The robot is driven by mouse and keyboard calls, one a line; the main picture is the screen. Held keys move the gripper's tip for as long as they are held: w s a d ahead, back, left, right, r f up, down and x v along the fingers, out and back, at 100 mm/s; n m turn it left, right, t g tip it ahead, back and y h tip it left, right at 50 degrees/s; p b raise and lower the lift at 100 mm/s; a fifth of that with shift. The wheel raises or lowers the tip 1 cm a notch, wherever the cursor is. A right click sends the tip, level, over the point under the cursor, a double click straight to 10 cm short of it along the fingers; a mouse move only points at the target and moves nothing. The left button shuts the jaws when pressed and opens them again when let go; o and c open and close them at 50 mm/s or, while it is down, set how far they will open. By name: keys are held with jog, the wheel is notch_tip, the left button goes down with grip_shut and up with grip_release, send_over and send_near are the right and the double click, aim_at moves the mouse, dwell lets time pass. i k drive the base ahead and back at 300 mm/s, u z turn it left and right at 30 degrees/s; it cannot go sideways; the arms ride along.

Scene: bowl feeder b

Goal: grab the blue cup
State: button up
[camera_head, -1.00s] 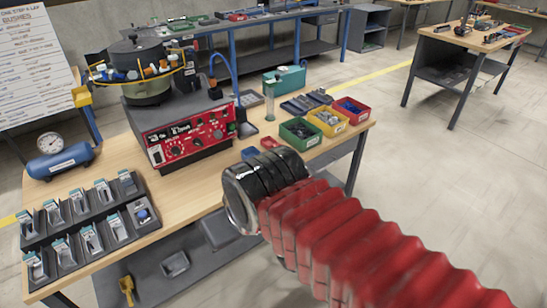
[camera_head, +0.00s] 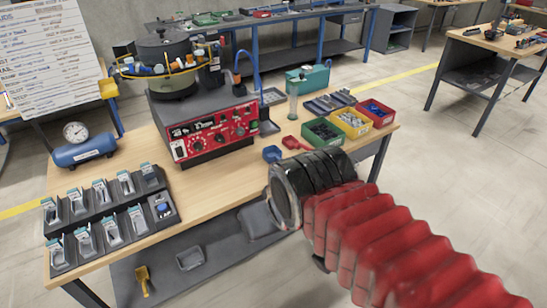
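A small blue cup-like thing (camera_head: 272,153) lies on the wooden workbench (camera_head: 215,205), right of the red control box; its exact shape is too small to tell. Another small blue piece (camera_head: 162,208) sits in the rightmost front pocket of the black rack at the left. My arm, with red bellows and a black cuff ending in a metal ring, reaches in from the lower right. The cuff is in front of the bench's front edge, just below the blue cup in the picture and apart from it. No gripper fingers show.
A red control box (camera_head: 215,132) carries the bowl feeder (camera_head: 170,85). Green (camera_head: 323,132), yellow (camera_head: 352,122) and red (camera_head: 376,112) bins stand at the bench's right end. A clear cylinder (camera_head: 292,104) stands behind the blue cup. A small red piece (camera_head: 292,142) lies close by.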

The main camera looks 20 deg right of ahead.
aim_at(272, 153)
jog(key=u, duration=0.05)
jog(key=i, duration=1)
jog(key=z, duration=0.05)
